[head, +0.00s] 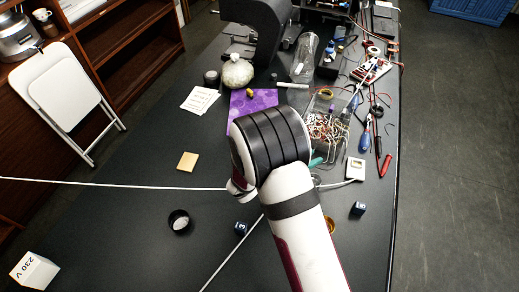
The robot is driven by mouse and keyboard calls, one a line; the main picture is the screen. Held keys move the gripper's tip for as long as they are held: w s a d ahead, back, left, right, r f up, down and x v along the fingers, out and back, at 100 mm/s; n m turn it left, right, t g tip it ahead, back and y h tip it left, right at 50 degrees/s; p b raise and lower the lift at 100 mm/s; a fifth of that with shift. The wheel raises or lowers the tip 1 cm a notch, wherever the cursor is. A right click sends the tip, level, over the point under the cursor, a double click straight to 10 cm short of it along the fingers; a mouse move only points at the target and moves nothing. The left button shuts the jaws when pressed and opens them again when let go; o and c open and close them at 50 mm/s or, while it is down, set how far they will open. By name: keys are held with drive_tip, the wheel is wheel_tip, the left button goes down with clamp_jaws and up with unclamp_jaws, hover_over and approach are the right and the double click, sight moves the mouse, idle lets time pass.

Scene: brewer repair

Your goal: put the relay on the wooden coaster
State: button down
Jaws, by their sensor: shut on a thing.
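A flat tan square (187,161), which looks like the wooden coaster, lies on the dark table left of my arm, with nothing visible on it. I cannot pick out the relay for certain. A small dark blue block with a white mark (240,229) sits left of my forearm, and a similar block (358,208) sits to its right. My gripper is hidden behind my own arm and wrist, so neither its fingers nor anything between them shows.
A dark round cup (179,221) stands left of my arm, and a white box marked 230 V (35,271) stands at the near left. White cords cross the table. A wire-filled clear tray (328,125) and tools crowd the right. The table's left part is mostly clear.

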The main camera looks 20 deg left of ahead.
drive_tip(key=w+a+r+n+t+y, duration=0.15)
drive_tip(key=a+n+y, duration=0.4)
drive_tip(key=a, duration=0.65)
drive_tip(key=n+y, duration=0.6)
drive_tip(key=y, duration=0.1)
hover_over(189, 154)
drive_tip(key=shift+m+g, duration=0.25)
wheel_tip(189, 154, down, 5)
drive_tip(key=shift+f, duration=0.1)
wheel_tip(189, 154, down, 4)
drive_tip(key=shift+f, duration=0.1)
drive_tip(key=shift+f, duration=0.1)
drive_tip(key=c, duration=0.7)
unclamp_jaws()
